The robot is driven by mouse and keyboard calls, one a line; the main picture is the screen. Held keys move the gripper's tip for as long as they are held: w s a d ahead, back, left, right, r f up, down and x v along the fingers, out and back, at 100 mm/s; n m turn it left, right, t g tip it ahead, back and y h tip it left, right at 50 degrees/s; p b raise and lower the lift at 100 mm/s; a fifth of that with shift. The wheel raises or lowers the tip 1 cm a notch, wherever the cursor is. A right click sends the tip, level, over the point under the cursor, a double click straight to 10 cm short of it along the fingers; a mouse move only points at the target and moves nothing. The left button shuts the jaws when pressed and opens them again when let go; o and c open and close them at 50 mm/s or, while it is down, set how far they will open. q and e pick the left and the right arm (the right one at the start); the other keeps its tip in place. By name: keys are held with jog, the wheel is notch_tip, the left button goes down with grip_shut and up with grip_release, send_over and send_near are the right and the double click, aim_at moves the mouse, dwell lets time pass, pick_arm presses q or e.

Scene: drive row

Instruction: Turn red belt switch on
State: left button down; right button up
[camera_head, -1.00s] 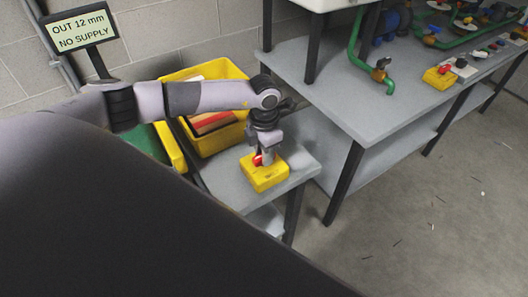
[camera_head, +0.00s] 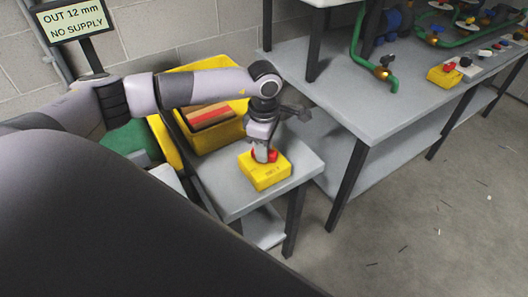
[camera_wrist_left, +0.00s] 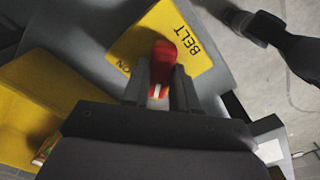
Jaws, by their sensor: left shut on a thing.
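The yellow belt switch box (camera_head: 264,176) sits on the end of a low grey table. Its red handle (camera_head: 272,155) shows beside my left gripper (camera_head: 262,156), which points down onto the box. In the left wrist view the box (camera_wrist_left: 185,22) carries the words BELT and ON. The red handle (camera_wrist_left: 163,52) stands between the two fingers of my left gripper (camera_wrist_left: 160,88), which is shut on it. A white mark on the handle lies near the fingers, and the ON label is to the left of the handle. My right gripper is not in view.
A yellow bin (camera_head: 210,132) with boxes stands behind the left arm. A grey bench (camera_head: 360,110) with green pipes is to the right, with another yellow switch box (camera_head: 445,75) on it. Open floor (camera_head: 430,220) lies at the right.

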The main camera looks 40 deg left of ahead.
pick_arm(q)
jog(key=shift+f+m+b, duration=0.1)
jog(key=shift+m+b, duration=0.4)
jog(key=shift+m, duration=0.5)
jog(key=shift+m+b, duration=0.45)
jog(key=shift+m, duration=0.45)
jog(key=shift+m+b, duration=0.55)
jog(key=shift+m, duration=0.55)
jog(key=shift+m+b, duration=0.4)
jog(key=shift+m, duration=0.4)
jog(key=shift+r, duration=0.2)
jog(key=shift+m, duration=0.3)
jog(key=c, duration=0.9)
grip_release()
